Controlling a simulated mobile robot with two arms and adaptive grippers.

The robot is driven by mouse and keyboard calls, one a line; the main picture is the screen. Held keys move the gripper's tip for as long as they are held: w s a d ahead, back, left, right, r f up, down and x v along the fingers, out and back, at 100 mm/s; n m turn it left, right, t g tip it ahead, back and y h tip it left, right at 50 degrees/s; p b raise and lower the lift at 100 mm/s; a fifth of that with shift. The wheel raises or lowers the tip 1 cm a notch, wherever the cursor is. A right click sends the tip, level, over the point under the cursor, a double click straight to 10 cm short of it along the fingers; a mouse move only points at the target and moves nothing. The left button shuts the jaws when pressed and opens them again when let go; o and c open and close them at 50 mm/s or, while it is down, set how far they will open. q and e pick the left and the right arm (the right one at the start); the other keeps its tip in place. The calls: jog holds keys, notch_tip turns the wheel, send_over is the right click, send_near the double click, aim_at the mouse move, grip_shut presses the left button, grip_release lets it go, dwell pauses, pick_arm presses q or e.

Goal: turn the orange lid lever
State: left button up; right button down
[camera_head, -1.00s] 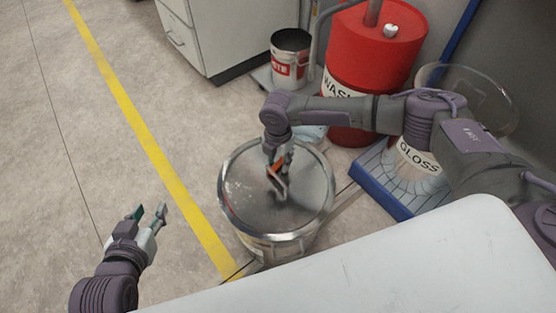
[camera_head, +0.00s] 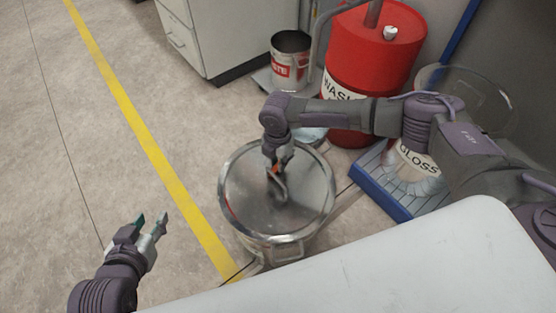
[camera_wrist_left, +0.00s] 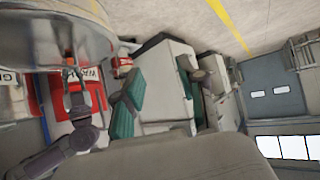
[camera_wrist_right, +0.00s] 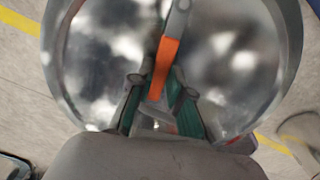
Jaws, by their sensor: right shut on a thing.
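The orange lid lever (camera_wrist_right: 164,68) lies on top of a round metal lid and runs up the middle of the right wrist view. In the head view only a bit of orange shows under my right gripper (camera_head: 278,180). That gripper points down at the lid (camera_head: 305,195) of the large metal drum. In the right wrist view its fingertips (camera_wrist_right: 160,92) sit on both sides of the lever's near end, shut on it. My left gripper (camera_head: 152,222) is open and empty, above the floor left of the drum. Its fingers (camera_wrist_left: 155,95) also show in the left wrist view.
A red drum (camera_head: 355,60) and a small metal can (camera_head: 290,58) stand behind the lidded drum. A blue-edged tray (camera_head: 378,188) with a GLOSS container is to the right. A white surface (camera_head: 400,265) fills the near right. Floor at left is clear.

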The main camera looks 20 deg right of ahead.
jog(key=shift+w+a+r+m+p, duration=0.15)
jog(key=shift+w+m+p, duration=0.1)
jog(key=shift+m+p, duration=0.4)
jog(key=shift+w+a+m+p, duration=0.25)
jog(key=shift+m+p, duration=0.2)
jog(key=shift+p, duration=0.4)
jog(key=shift+w+m+p, duration=0.2)
jog(key=shift+m+p, duration=0.1)
pick_arm(q)
jog(key=s+a+f+g+y, duration=0.1)
jog(key=s+a+g, duration=0.1)
jog(key=s, duration=0.3)
jog(key=s+a+f+g, duration=0.1)
jog(key=s+f+g, duration=0.1)
jog(key=s+g, duration=0.2)
jog(key=shift+s+a+f+g+y, duration=0.3)
jog(key=shift+s+a+g+y, duration=0.1)
jog(key=shift+s, duration=0.65)
pick_arm(e)
jog(key=shift+w, duration=0.1)
jog(key=c, duration=1.1)
grip_release()
notch_tip(320, 180, up, 12)
jog(key=shift+f, duration=0.1)
